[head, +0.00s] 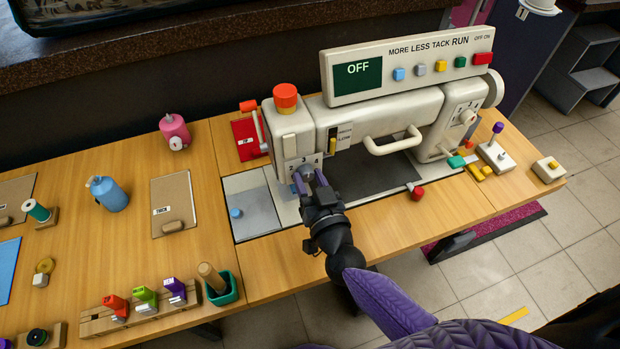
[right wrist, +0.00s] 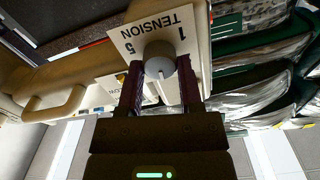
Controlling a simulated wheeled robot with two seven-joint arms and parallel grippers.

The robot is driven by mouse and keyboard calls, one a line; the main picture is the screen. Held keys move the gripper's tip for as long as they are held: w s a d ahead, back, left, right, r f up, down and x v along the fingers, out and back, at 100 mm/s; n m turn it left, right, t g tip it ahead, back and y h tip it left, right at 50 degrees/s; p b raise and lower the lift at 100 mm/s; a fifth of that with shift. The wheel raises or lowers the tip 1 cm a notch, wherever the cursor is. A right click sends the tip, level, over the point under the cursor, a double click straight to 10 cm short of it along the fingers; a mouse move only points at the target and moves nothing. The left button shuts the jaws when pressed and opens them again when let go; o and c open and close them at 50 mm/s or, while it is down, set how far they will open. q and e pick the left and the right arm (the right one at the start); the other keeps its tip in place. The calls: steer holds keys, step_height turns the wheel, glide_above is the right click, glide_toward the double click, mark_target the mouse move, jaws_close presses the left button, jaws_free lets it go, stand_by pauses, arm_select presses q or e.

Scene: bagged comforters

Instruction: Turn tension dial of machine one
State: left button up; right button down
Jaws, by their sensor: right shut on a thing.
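The sewing machine (head: 375,115) is cream-coloured and stands on the wooden table, with a display reading OFF. Its tension dial is a small grey-white knob on the front left end, beside a white plate marked TENSION (right wrist: 155,30). My right gripper (head: 309,180) reaches the dial from the front and mostly covers it in the head view. In the right wrist view the dial (right wrist: 160,62) sits between the two purple fingers, and my right gripper (right wrist: 160,85) is shut on it. The plate's 1 and 5 show there. My left gripper is not in view.
A red knob (head: 417,193) sits at the table's front edge, right of my arm.

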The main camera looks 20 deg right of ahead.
steer(key=m, duration=1)
steer(key=shift+f+m, duration=0.1)
steer(key=shift+m, duration=0.2)
stand_by(0.5)
steer(key=shift+c, duration=1.3)
jaws_free()
steer(key=s, duration=1)
steer(key=shift+d+p, duration=0.25)
steer(key=shift+p, duration=0.05)
